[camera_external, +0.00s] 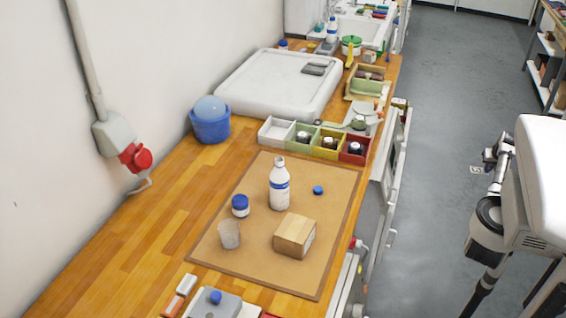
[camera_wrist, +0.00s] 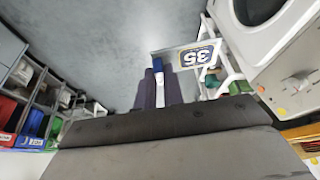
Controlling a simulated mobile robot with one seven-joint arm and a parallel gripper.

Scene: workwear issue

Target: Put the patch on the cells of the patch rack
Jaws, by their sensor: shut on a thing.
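In the wrist view the dark fingers of my gripper (camera_wrist: 160,90) are shut on a narrow blue and white thing (camera_wrist: 158,64). It shows almost edge-on, so I cannot tell for certain that it is the patch. In the external view my gripper (camera_external: 492,156) is small, at the right, over the grey floor and apart from the worktop. A row of open cells (camera_external: 277,131) in white, green, yellow and red stands on the worktop. Dark-bodied, pale-topped items sit in several cells. I cannot tell whether this row is the patch rack.
The wooden worktop (camera_external: 165,185) carries a brown mat (camera_external: 260,180) with a white bottle (camera_external: 279,187), a blue-lidded jar (camera_external: 240,206), a cup (camera_external: 229,235) and a cardboard box (camera_external: 295,235). A blue bucket (camera_external: 210,127) stands behind. A plate marked 35 (camera_wrist: 197,56) shows beyond my fingers.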

